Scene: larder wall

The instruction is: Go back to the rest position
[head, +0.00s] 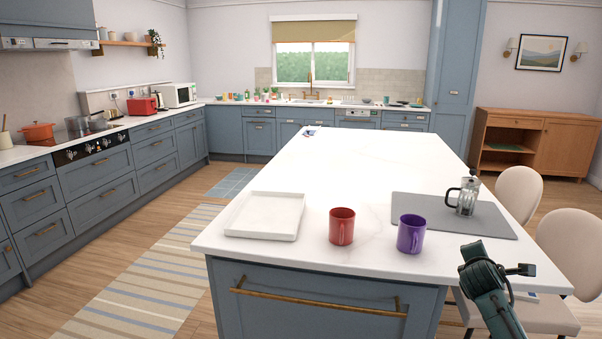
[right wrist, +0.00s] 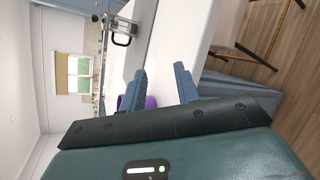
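My right arm comes in at the lower right of the head view, beside the island's near right corner. The right wrist view shows my right gripper (right wrist: 160,72) with its two fingers apart and nothing between them. The purple mug (head: 411,234) stands upright on the island, left of my right arm and apart from it. A small part of the purple mug (right wrist: 151,102) shows behind the fingers in the right wrist view. The red mug (head: 342,226) stands upright to its left. My left gripper is in neither view.
The white island top (head: 350,160) holds a white square tray (head: 266,216) and a grey mat (head: 437,213) with a moka pot (head: 464,197) on it. Pale chairs (head: 570,240) stand close on the right. Floor with a striped rug (head: 150,285) is open on the left.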

